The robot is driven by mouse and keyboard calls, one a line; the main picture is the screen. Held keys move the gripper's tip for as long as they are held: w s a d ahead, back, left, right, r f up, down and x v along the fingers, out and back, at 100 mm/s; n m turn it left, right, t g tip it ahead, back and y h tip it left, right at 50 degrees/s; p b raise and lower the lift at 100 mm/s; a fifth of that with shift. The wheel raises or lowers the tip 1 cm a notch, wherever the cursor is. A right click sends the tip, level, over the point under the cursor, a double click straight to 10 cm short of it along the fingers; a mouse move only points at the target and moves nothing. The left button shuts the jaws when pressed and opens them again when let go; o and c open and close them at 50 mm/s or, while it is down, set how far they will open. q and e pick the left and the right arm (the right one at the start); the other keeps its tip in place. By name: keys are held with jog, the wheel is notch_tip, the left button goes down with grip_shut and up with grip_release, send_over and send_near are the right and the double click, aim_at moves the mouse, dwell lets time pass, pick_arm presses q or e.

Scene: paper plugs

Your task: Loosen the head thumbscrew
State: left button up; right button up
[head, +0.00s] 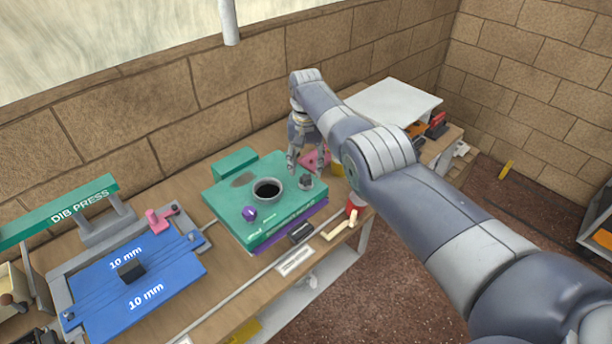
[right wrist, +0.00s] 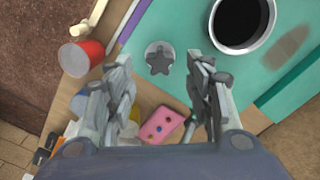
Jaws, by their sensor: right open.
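The thumbscrew (head: 306,181), a dark grey star-shaped knob on a round light base, stands on the green block (head: 222,198) near its right corner. In the right wrist view the thumbscrew (right wrist: 159,57) shows between the fingertips, just beyond them. My right gripper (head: 306,168) is open and points down above the thumbscrew, with nothing between its fingers; it also shows in the right wrist view (right wrist: 160,72). No contact with the knob shows. My left gripper is not in view.
A dark round opening (head: 267,188) and a purple knob (head: 250,213) are on the green block. A pink card (right wrist: 161,125) and a red cup (right wrist: 79,58) are near the gripper. A blue press bed (head: 165,292) is at the left. The brick wall is close behind.

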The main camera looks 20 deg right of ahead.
aim_at(306, 177)
jog(key=m, duration=0.6)
jog(key=shift+m, duration=0.4)
jog(key=shift+f, duration=0.1)
jog(key=shift+f+b, duration=1.95)
jog(key=shift+c, duration=0.3)
jog(key=c, duration=1)
